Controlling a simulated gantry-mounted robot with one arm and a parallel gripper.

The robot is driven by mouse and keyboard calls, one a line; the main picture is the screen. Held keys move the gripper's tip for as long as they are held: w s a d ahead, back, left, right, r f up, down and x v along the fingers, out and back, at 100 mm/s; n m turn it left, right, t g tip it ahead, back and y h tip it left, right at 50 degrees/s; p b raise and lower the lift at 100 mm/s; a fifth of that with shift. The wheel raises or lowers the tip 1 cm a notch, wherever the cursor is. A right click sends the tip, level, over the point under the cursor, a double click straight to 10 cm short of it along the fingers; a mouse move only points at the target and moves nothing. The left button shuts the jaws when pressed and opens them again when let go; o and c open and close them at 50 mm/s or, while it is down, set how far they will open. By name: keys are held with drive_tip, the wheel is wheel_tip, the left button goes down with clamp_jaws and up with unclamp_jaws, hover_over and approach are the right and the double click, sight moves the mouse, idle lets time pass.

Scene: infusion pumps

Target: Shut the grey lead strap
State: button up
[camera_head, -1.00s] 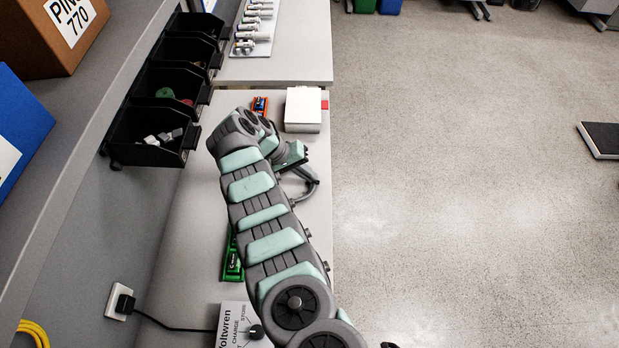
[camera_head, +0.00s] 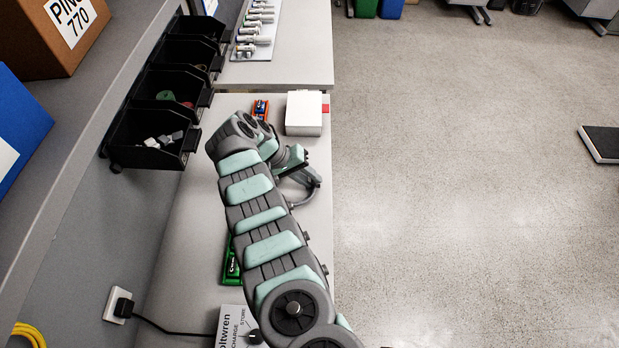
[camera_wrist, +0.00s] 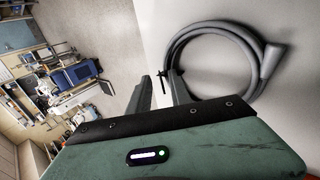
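A thick grey lead lies coiled in a loop on the light bench top. In the wrist view the loop (camera_wrist: 178,42) is in front of and right of my fingers, with a thicker grey end (camera_wrist: 269,62) at its right. A small thin dark piece (camera_wrist: 161,83), perhaps the strap, shows at the loop's left side, by the gap between my fingertips. My gripper (camera_wrist: 161,78) is open, its two dark fingers apart. I cannot tell whether they touch the dark piece. In the head view my gripper (camera_head: 302,160) is beside the lead (camera_head: 303,197), and my arm hides part of it.
A white box (camera_head: 304,112) and a small orange-blue item (camera_head: 260,109) stand beyond my gripper. A green item (camera_head: 232,262) and a labelled charger (camera_head: 232,328) lie under my arm's near side. Black bins (camera_head: 150,140) line the left; the bench's right edge is close.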

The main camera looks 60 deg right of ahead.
sight(309, 179)
wheel_tip(309, 179, up, 20)
drive_tip(key=p, duration=0.1)
idle(0.5)
